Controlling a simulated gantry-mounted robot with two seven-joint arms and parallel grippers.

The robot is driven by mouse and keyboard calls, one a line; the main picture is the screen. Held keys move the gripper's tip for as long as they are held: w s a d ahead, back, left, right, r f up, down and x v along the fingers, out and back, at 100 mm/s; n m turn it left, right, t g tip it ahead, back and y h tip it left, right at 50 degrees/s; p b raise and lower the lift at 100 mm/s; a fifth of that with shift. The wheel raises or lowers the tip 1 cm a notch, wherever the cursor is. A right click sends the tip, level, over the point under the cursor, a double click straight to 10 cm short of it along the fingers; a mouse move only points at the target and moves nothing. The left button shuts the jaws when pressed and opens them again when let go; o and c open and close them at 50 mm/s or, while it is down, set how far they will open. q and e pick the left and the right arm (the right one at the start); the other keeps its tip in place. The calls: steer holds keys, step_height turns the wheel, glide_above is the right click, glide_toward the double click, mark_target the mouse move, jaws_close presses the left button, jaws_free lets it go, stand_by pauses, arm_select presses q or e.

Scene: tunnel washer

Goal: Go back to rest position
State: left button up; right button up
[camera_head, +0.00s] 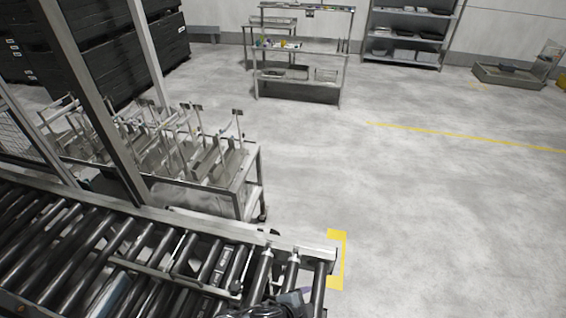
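Neither of my grippers shows clearly in the head view. A dark, partly bluish shape (275,307) is cut off by the bottom edge, over the conveyor's rollers. I cannot tell whether it is part of my arm or a separate object.
A roller conveyor (150,262) crosses the lower left, with metal posts rising beside it. Behind it stands a cart (246,181) with several metal fixtures. A shelved bench (300,82), a rack (410,38) and black crates (110,55) stand farther back.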

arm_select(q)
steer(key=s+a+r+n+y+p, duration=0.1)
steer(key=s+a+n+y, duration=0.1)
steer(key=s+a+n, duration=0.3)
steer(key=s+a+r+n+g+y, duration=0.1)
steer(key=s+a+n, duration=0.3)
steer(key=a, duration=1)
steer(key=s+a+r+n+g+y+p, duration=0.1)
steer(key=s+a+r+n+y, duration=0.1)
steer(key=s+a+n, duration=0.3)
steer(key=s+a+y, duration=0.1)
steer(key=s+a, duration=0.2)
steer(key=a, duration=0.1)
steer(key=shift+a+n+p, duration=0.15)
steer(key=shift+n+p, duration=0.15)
